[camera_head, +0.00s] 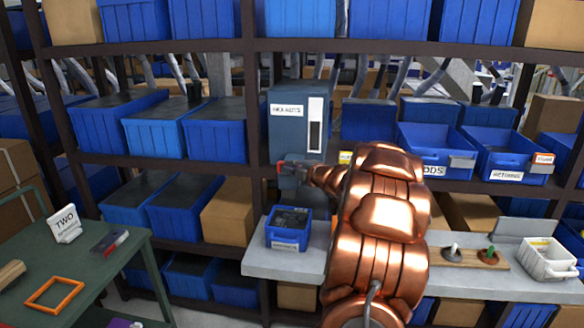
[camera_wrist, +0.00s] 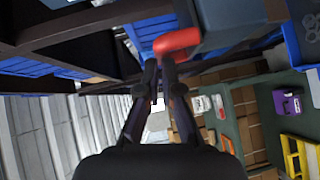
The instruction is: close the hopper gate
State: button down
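The hopper (camera_head: 284,135) is a blue-grey box labelled for hex nuts, with a tall dark window, on the middle shelf. Its red gate handle (camera_head: 284,167) is at its lower left; the handle (camera_wrist: 177,43) also shows in the wrist view, just beyond my fingertips. My gripper (camera_head: 303,171) is at the hopper's lower front, right beside the handle. In the wrist view my gripper's (camera_wrist: 159,64) fingers converge, tips nearly together, with nothing seen between them. I cannot tell if they touch the handle. The gate's position is not clear. A blue bin (camera_head: 288,245) with dark contents stands below.
The blue bin stands on a grey bench (camera_head: 259,261). Shelves with blue bins (camera_head: 215,139) surround the hopper. At left a green table (camera_head: 95,262) holds an orange frame (camera_head: 54,295) and a sign. At right are a wooden board with knobs (camera_head: 464,257) and a white basket (camera_head: 548,261).

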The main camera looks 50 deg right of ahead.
jog(key=shift+r, duration=0.1)
jog(key=shift+s+a+b, duration=0.2)
jog(key=shift+a+b, duration=0.15)
jog(key=shift+b, duration=0.2)
jog(key=a+b+v, duration=0.2)
jog(key=b+v, duration=0.1)
jog(key=v, duration=0.9)
jog(key=shift+w+a+r, duration=0.1)
